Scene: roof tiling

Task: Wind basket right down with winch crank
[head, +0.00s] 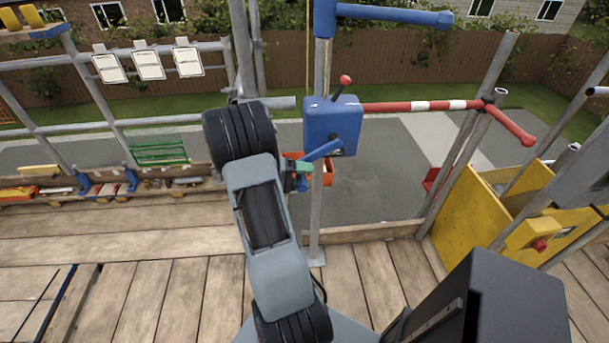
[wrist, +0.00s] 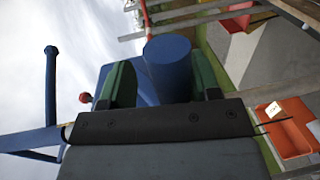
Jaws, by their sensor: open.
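The blue winch (head: 333,122) is mounted on the upright post, with a red-knobbed lever (head: 345,82) on top. Its blue crank arm (head: 322,151) slants down to the left toward my gripper (head: 299,174). In the wrist view the blue crank handle (wrist: 168,62) stands between the green fingers of my gripper (wrist: 161,84). The fingers are open, one on each side of the handle; whether either touches it I cannot tell. The orange basket (head: 328,172) hangs low behind the post, partly hidden. It also shows in the wrist view (wrist: 288,128).
A red-and-white rail (head: 415,106) runs right from near the winch. A yellow gate-like box (head: 475,222) stands at the right. A shelf with tools (head: 120,187) and a green rack (head: 158,150) is at the left. The plank deck (head: 170,290) in front is mostly clear.

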